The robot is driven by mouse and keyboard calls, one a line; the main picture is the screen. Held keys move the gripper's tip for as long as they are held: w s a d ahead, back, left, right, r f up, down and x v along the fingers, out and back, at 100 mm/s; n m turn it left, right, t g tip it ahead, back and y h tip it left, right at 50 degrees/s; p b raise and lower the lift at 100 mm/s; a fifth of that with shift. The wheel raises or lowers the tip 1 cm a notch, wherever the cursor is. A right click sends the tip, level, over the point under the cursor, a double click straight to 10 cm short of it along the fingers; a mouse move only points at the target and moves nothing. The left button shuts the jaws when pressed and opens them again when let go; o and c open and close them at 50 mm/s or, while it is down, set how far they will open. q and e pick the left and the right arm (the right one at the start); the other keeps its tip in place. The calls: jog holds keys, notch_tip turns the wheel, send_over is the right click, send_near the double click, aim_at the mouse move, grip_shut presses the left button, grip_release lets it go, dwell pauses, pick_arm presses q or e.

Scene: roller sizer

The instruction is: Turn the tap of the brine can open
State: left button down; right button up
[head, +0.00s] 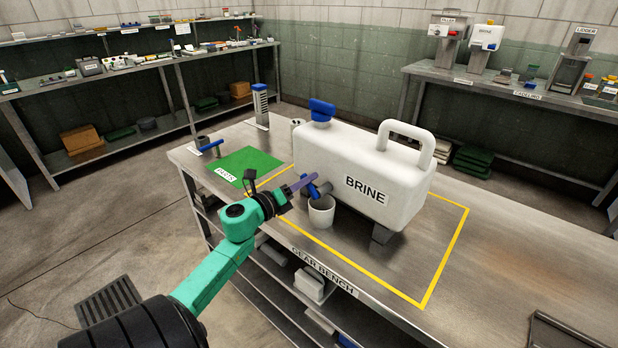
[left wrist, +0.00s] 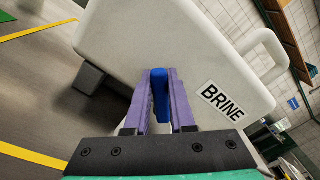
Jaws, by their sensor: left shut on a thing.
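The white brine can (head: 345,170), labelled BRINE, stands raised on dark feet on the bench inside a yellow outline. Its blue tap handle (head: 318,190) is on the grey tap at the can's lower front. A white cup (head: 321,212) stands below the tap. My left gripper (head: 303,183), with purple fingers, reaches in from the left. In the left wrist view its fingers (left wrist: 160,100) are closed on both sides of the blue tap handle (left wrist: 160,90). The tap's grey body is hidden in that view. My right gripper is not in view.
The can has a blue cap (head: 321,109) and a top handle (head: 408,145). A green mat (head: 252,166) lies left on the gear bench (head: 440,290), with a small blue-handled item (head: 211,146) near it. The bench's right side is mostly clear.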

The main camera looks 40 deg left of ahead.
pick_arm(q)
jog(key=shift+a+f+n+p, duration=0.2)
jog(key=shift+f+n+p, duration=0.3)
jog(key=shift+n, duration=1)
jog(key=shift+a+f+n+p, duration=0.25)
jog(key=shift+f+n+p, duration=0.3)
jog(key=shift+n, duration=0.95)
jog(key=shift+a+f+n+p, duration=0.3)
jog(key=shift+f+n, duration=0.35)
jog(key=shift+n, duration=0.85)
jog(key=shift+d, duration=0.1)
jog(key=c, duration=0.8)
grip_release()
jog(key=shift+o, duration=0.2)
jog(key=s+b, duration=0.1)
jog(key=s, duration=1.3)
jog(key=shift+s+a, duration=0.25)
jog(key=shift+a, duration=0.15)
